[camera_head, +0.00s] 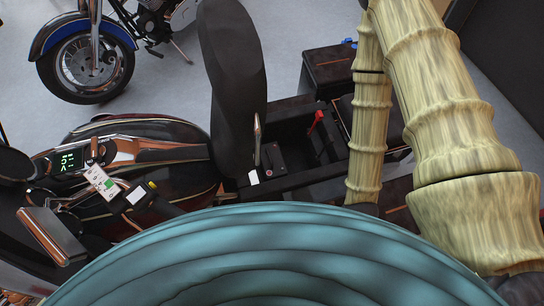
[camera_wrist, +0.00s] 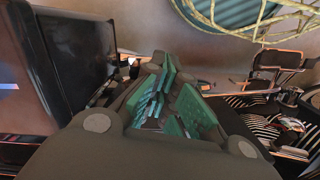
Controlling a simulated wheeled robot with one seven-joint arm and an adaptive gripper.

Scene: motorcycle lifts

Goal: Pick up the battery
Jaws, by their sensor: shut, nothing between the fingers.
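In the head view a motorcycle has its black seat (camera_head: 233,75) tipped up, and an open compartment (camera_head: 296,184) shows beneath it. A dark block in the compartment, with a small red spot, looks like the battery (camera_head: 275,161); its outline is hard to make out. My gripper (camera_wrist: 168,103) shows in the wrist view with green finger pads, shut and empty. It is not clearly seen in the head view, where my arm comes down just right of the compartment. I cannot tell the exact gap between gripper and battery.
A red-handled item (camera_head: 316,121) stands in the compartment's right part. The raised seat borders the compartment on the left. A dark case (camera_head: 331,69) sits behind it. A second, blue motorcycle (camera_head: 85,55) stands at upper left. A dark box-like body (camera_wrist: 80,58) is close in the wrist view.

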